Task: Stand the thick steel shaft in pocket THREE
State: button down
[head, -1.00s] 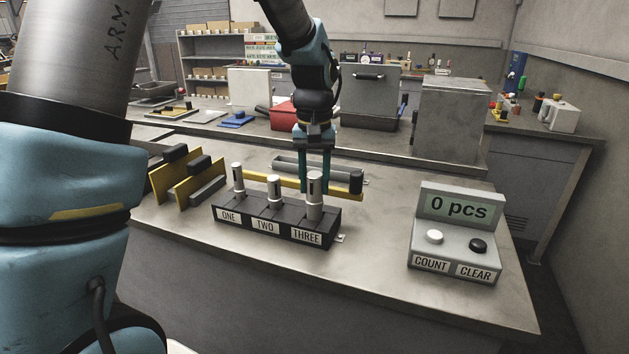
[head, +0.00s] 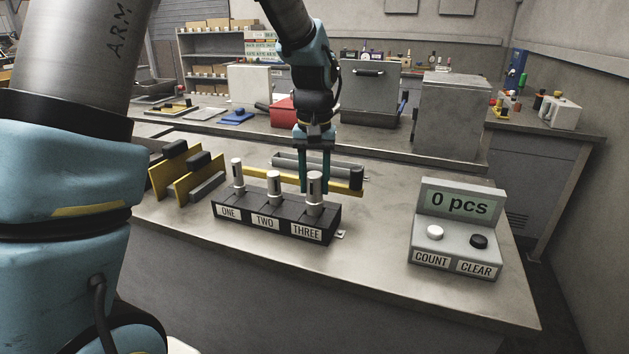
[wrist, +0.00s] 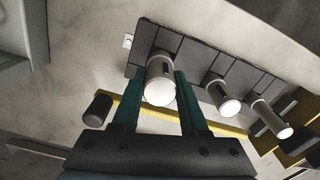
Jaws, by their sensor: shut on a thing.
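The thick steel shaft (head: 315,207) stands upright in the pocket labelled THREE of the black fixture block (head: 262,224). It also shows in the wrist view (wrist: 161,86), between the two green fingers. My gripper (head: 315,190) points down from above and is shut on the shaft. The shaft's lower end is hidden inside the block. Slimmer shafts stand in pocket ONE (head: 238,178) and pocket TWO (head: 274,188).
A grey counter box (head: 458,230) reading "0 pcs", with COUNT and CLEAR buttons, stands to the right. Yellow brackets (head: 180,180) stand to the left, and a yellow bar (head: 345,186) lies behind the block. The bench between block and counter is clear.

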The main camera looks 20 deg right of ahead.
jog(key=shift+f, duration=0.25)
dwell(0.4)
jog(key=shift+c, duration=1.8)
grip_release()
notch_tip(320, 180, up, 11)
jog(key=shift+f+b, duration=0.1)
jog(key=shift+b, duration=0.7)
jog(key=w+a+f+n, duration=0.1)
jog(key=a+f, duration=0.3)
jog(key=a, duration=0.4)
jog(key=w+a+f+n, duration=0.1)
jog(key=a+f, duration=0.2)
jog(key=a, duration=0.5)
jog(key=s+a+f+n, duration=0.1)
jog(key=s+a+f, duration=0.2)
jog(key=a, duration=0.4)
jog(key=s+a+f+n+t, duration=0.1)
jog(key=s+a+f, duration=0.2)
jog(key=a, duration=0.4)
jog(key=shift+f+t, duration=0.2)
jog(key=shift+t, duration=0.1)
